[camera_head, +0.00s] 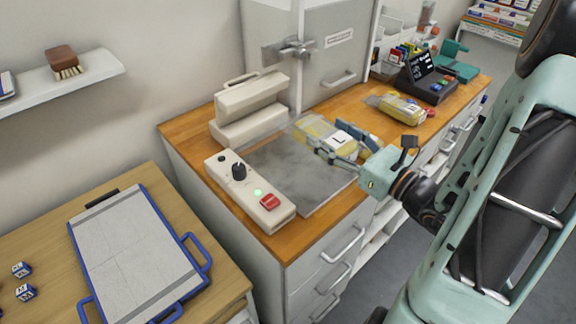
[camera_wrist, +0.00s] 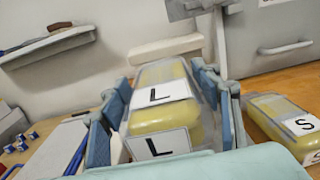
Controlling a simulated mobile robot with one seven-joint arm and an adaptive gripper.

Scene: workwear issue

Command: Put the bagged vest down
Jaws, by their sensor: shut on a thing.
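The bagged vest (camera_head: 312,132) is yellow in a clear bag with a white label marked L. In the head view it is at the back right part of the grey plate (camera_head: 290,180); I cannot tell whether it touches the plate. My gripper (camera_head: 334,141) is shut on it, with one blue-grey finger along each side. In the wrist view the bagged vest (camera_wrist: 165,112) lies between the fingers of my gripper (camera_wrist: 160,88), and two of its L labels show. The vest's underside is hidden.
A second bagged vest (camera_head: 402,109), labelled S (camera_wrist: 303,123), lies on the wooden counter to the right. A cream control box (camera_head: 250,192) and a cream sealer-like device (camera_head: 250,108) border the plate. A grey cabinet (camera_head: 345,50) stands behind. A blue-edged board (camera_head: 135,245) lies on the lower left table.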

